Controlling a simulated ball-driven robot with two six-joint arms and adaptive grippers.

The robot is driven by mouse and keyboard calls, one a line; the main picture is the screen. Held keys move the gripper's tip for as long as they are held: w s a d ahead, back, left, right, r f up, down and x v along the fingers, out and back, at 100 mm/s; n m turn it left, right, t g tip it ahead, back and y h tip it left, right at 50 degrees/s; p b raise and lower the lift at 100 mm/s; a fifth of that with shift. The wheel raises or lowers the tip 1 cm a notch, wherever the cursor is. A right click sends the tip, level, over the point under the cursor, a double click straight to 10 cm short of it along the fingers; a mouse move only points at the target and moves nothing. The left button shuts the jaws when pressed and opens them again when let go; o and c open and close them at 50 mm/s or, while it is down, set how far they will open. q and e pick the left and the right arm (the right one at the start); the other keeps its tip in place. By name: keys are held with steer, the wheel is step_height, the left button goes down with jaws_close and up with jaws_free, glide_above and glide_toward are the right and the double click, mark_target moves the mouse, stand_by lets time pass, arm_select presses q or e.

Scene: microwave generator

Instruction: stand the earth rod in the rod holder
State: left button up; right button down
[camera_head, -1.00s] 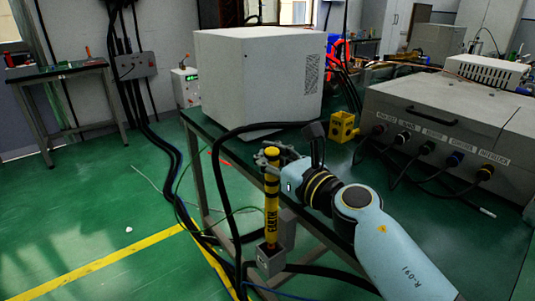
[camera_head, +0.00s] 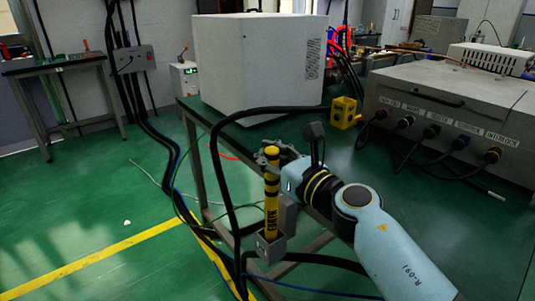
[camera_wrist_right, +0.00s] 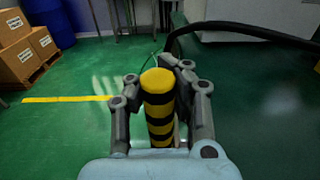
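The earth rod (camera_head: 271,195) is a yellow upright rod with black bands and dark lettering. Its lower end goes down into the mouth of the grey box-shaped rod holder (camera_head: 270,252), beside the table's leg; its bottom tip is hidden. My right gripper (camera_head: 270,157) is at the rod's upper part, its fingers just below the top. In the right wrist view the rod (camera_wrist_right: 158,95) stands between the two fingers (camera_wrist_right: 158,75), which look closed against its sides. The left gripper is not in view.
A large white box (camera_head: 255,70) stands on the green table behind the rod. A thick black cable (camera_head: 222,165) loops down close to the left of the rod. Open green floor lies left.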

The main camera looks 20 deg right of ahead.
steer(key=shift+f+b, duration=0.45)
steer(key=shift+f, duration=0.05)
steer(key=c, duration=1.2)
jaws_free()
steer(key=shift+c, duration=0.2)
steer(key=v, duration=1.2)
steer(key=shift+s+f, duration=0.1)
